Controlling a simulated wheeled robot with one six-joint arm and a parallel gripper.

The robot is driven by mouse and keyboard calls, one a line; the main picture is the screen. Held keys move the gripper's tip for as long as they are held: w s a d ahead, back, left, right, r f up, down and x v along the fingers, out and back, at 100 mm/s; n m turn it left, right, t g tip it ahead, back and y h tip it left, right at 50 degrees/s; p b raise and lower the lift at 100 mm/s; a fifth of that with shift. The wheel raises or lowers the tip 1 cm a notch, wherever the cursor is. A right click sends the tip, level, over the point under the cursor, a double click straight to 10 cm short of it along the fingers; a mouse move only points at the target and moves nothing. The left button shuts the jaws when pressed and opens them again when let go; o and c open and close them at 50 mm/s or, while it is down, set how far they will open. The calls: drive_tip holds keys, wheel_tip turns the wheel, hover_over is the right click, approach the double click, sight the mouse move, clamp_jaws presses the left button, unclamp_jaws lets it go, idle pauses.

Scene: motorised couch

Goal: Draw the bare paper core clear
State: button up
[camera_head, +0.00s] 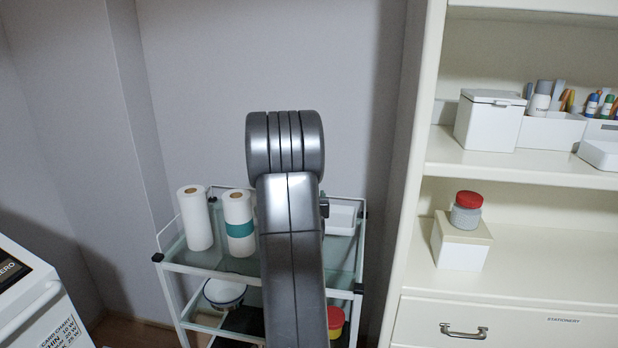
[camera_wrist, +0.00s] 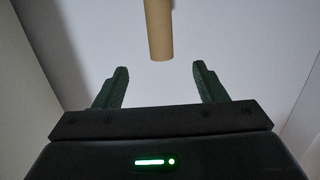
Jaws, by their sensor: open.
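The bare paper core (camera_wrist: 159,32) is a plain brown cardboard tube in the wrist view. It enters from the top edge, and its lower end sits just beyond the gap between my fingertips. My gripper (camera_wrist: 160,68) is open, with one dark green finger on each side and nothing between them. The core appears roughly centred between the fingers and not touched by them. In the head view my arm blocks the middle of the trolley, and neither the core nor the fingers can be made out there.
A white trolley (camera_head: 207,267) with a glass top holds a white paper roll (camera_head: 195,220) and a teal-banded roll (camera_head: 238,222). A bowl (camera_head: 224,293) sits lower. A cream shelf unit (camera_head: 408,200) stands at right, a white machine (camera_head: 35,300) at left.

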drive_tip(key=w+p, duration=0.3)
drive_tip(key=w, duration=1.1)
drive_tip(key=shift+w, duration=0.35)
drive_tip(key=c, duration=1.1)
